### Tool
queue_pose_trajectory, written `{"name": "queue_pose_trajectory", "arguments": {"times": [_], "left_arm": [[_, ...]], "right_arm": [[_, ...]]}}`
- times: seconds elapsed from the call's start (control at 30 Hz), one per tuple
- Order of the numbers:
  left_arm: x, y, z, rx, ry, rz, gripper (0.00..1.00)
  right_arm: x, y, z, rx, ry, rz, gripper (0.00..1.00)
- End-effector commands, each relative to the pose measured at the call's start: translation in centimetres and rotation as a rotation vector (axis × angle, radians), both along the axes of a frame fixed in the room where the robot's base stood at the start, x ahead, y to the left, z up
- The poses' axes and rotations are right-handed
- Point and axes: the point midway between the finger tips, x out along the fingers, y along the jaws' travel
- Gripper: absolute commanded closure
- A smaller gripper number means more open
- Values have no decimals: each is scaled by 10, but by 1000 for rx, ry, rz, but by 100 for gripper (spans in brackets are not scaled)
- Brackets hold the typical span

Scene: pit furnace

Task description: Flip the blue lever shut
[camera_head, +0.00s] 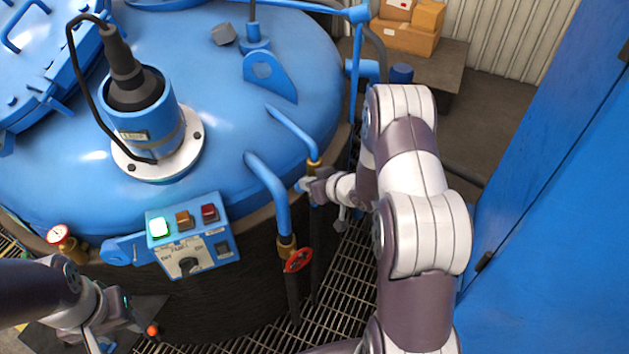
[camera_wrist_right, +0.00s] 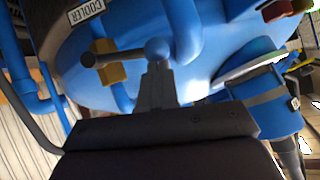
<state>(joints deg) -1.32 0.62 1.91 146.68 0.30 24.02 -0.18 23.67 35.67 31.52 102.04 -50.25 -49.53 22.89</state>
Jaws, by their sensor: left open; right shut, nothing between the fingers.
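The blue lever shows in the right wrist view as a grey bar with a round blue knob (camera_wrist_right: 157,49) at one end and a dark round pivot at the other. It crosses in front of a yellow valve body (camera_wrist_right: 110,72) on a blue pipe. My right gripper (camera_wrist_right: 157,68) is shut and empty, its fingertips right at the knob; I cannot tell whether they touch. In the head view my right gripper (camera_head: 309,187) is beside the yellow valve fitting (camera_head: 314,164), and the lever is mostly hidden there. My left gripper (camera_head: 133,326) is open at the lower left.
The blue furnace lid (camera_head: 225,85) fills the left. A nearer blue pipe has a red handwheel (camera_head: 298,260). A control box (camera_head: 190,236) and a gauge (camera_head: 58,234) stand on the front rim. A blue cabinet (camera_head: 560,200) bounds the right. Floor grating (camera_head: 345,275) lies below.

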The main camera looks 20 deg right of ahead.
Motion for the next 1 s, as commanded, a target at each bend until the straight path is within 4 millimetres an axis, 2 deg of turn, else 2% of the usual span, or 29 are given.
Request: {"name": "queue_pose_trajectory", "arguments": {"times": [0.03, 0.3, 1.0], "left_arm": [[0, 0, -7, 0, 0, 0, 55], [0, 0, -17, 0, 0, 0, 55], [0, 0, -21, 0, 0, 0, 55]], "right_arm": [[0, 2, -6, 4, 0, 1, 100], [-1, 9, -16, 5, -1, 1, 100], [-3, 12, -22, 8, 4, 3, 100]]}}
